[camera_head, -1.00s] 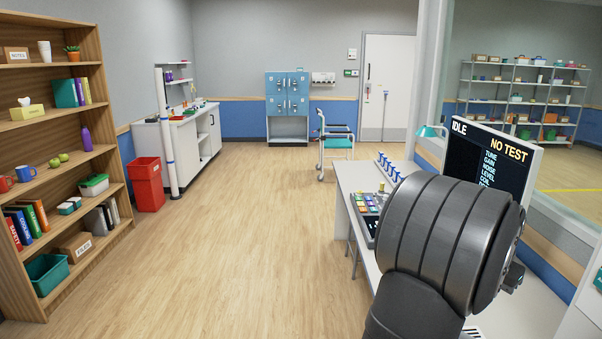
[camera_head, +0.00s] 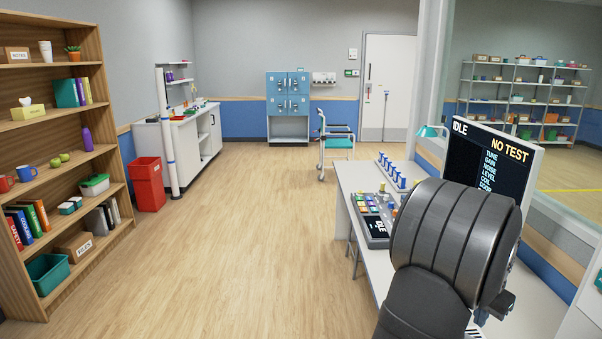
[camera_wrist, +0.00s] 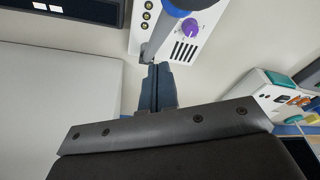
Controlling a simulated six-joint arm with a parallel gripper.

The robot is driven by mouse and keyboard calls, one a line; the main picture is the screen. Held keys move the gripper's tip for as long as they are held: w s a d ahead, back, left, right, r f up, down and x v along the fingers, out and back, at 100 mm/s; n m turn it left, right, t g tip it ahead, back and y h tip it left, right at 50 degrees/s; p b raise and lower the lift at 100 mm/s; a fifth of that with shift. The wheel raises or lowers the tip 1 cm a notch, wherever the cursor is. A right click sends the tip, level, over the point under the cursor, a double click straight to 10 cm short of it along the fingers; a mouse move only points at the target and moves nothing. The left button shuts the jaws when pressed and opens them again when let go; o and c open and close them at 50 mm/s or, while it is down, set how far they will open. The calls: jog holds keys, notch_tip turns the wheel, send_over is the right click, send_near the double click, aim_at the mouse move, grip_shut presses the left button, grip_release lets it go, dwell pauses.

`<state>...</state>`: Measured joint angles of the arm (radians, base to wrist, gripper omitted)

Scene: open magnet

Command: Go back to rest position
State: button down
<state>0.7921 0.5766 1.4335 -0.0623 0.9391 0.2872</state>
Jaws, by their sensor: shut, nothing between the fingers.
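My gripper (camera_wrist: 158,72) shows in the wrist view with its dark fingers together and nothing between them. Its tips are near a white panel (camera_wrist: 188,52) with a purple knob (camera_wrist: 190,28), a blue round part and black slots; I cannot tell whether they touch it. In the head view my dark arm link fills the lower right, over the white desk, and the gripper's fingers are hidden.
The white desk (camera_head: 352,180) carries a button console (camera_head: 372,232), a row of blue-topped levers (camera_head: 391,170) and a monitor (camera_head: 490,165) reading "IDLE" and "NO TEST". A wooden shelf (camera_head: 115,150) and red bin (camera_head: 148,184) stand left. The wooden floor (camera_head: 235,220) between is clear.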

jog(key=w+d+v, duration=0.1)
jog(key=d+v, duration=0.1)
jog(key=v, duration=0.8)
jog(key=f, duration=1)
jog(key=shift+a+f, duration=0.2)
jog(key=shift+a, duration=0.1)
jog(key=shift+a+r, duration=0.2)
jog(key=shift+a, duration=0.75)
jog(key=d+r, duration=0.4)
jog(key=d, duration=0.1)
jog(key=shift+r, duration=0.25)
